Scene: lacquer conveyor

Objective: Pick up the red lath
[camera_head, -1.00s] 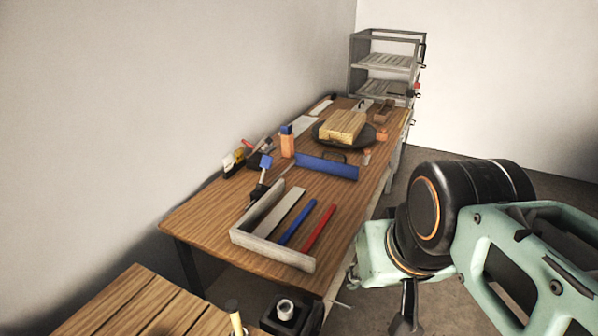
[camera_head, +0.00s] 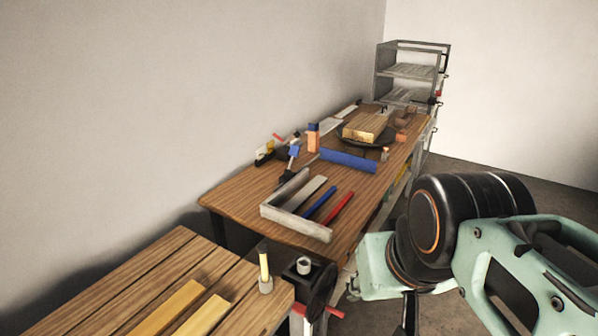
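The red lath (camera_head: 340,207) lies flat on the long wooden table, near its right edge. It is the rightmost of a row, beside a blue lath (camera_head: 320,203) and a grey-white lath (camera_head: 304,194). A pale L-shaped frame (camera_head: 296,222) borders the row on its left and near sides. My arm fills the lower right of the view, to the right of the table and apart from the lath. A dark part of my gripper (camera_head: 410,312) shows below the wrist at the bottom edge; its fingers cannot be made out.
A slatted bench (camera_head: 150,285) with yellow strips and a clamp (camera_head: 304,266) stands in front. A blue block (camera_head: 348,160) and a wooden block (camera_head: 365,127) on a dark round plate sit farther back. A metal shelf (camera_head: 412,71) stands behind. The floor at right is clear.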

